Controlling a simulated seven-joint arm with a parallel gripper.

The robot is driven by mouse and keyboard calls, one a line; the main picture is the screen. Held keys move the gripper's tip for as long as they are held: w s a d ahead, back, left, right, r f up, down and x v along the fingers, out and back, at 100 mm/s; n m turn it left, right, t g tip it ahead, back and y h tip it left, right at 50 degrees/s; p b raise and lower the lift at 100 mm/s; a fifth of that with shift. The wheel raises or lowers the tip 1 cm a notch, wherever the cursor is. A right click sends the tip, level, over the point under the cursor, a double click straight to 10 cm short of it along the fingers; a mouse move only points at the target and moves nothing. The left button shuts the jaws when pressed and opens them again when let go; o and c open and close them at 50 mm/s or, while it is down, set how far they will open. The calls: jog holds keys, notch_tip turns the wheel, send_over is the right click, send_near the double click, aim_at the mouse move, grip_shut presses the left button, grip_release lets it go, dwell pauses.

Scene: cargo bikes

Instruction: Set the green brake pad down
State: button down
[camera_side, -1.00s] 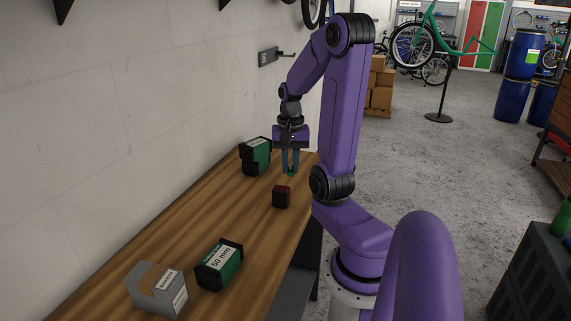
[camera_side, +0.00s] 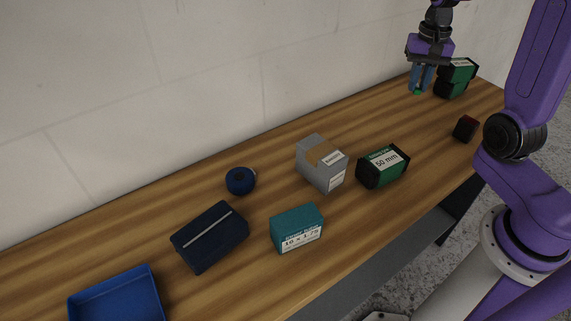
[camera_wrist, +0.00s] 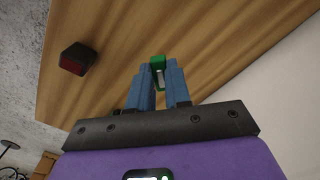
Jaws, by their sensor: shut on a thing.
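The green brake pad (camera_side: 417,92) is a small piece low between my fingertips in the side view. In the wrist view the green pad (camera_wrist: 158,61) shows between the blue fingertips (camera_wrist: 158,75), with a pale face toward the camera. The fingers hide part of it. The wooden bench (camera_side: 340,228) is beneath; I cannot tell whether the pad touches it.
A dark block with a red face (camera_side: 465,128) sits near the bench edge. A 50 mm box (camera_side: 383,167), grey box (camera_side: 320,165), teal box (camera_side: 297,228), navy case (camera_side: 210,237), round blue item (camera_side: 240,181) and blue tray (camera_side: 118,295) lie leftward.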

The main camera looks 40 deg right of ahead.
jog(key=w+a+f+n, duration=0.1)
jog(key=w+a+n, duration=0.1)
jog(key=w+a, duration=0.35)
jog(key=w+a+n, duration=0.2)
jog(key=a, duration=0.7)
jog(key=n, duration=0.4)
send_over(281, 167)
notch_tip(281, 167, down, 8)
jog(key=shift+r, duration=0.15)
jog(key=shift+f, duration=2.15)
jog(key=shift+f, duration=0.15)
jog(key=c, duration=1.1)
grip_release()
